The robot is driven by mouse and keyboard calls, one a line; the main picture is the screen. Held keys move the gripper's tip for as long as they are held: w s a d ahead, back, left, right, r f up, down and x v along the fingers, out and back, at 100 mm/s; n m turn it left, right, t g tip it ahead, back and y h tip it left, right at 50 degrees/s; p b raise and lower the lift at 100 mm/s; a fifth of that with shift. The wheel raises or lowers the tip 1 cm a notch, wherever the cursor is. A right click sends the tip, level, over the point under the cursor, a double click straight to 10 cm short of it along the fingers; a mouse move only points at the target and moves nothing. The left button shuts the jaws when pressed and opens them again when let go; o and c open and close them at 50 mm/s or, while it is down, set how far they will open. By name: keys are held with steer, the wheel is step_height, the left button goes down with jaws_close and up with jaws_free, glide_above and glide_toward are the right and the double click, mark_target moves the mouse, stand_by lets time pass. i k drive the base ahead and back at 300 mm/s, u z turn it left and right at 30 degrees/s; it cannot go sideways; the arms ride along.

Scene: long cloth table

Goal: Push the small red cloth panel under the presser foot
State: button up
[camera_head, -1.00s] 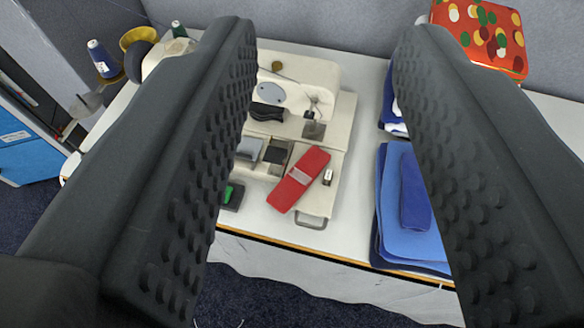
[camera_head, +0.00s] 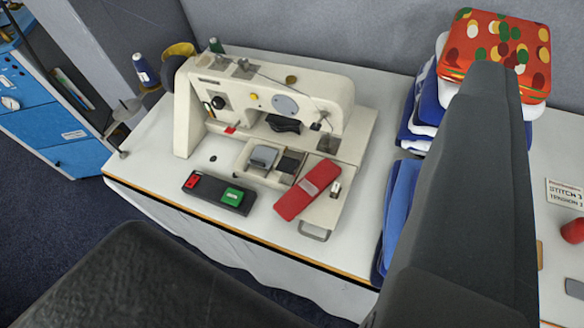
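The small red cloth panel (camera_head: 294,203) has a pale patch across its middle. It lies slanted on the front right part of the cream sewing machine's bed, beside a small metal clip-like part (camera_head: 335,189). The needle and presser-foot area (camera_head: 319,121) is under the right end of the machine head, behind the panel; the foot itself is too small to make out. My gripper (camera_head: 312,155) is wide open and empty. One dark finger is at bottom left and the other rises on the right. The fingers look apart from the panel.
A black control box (camera_head: 214,197) with red and green buttons lies in front of the machine (camera_head: 185,120). Folded blue cloths (camera_head: 398,215) and a spotted red bundle (camera_head: 500,45) are on the right, partly hidden by my finger. Thread spools (camera_head: 140,68) stand at the back left.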

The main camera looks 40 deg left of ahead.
mark_target(304, 192)
steer(key=z, duration=0.2)
steer(key=i, duration=0.35)
steer(key=u, duration=1)
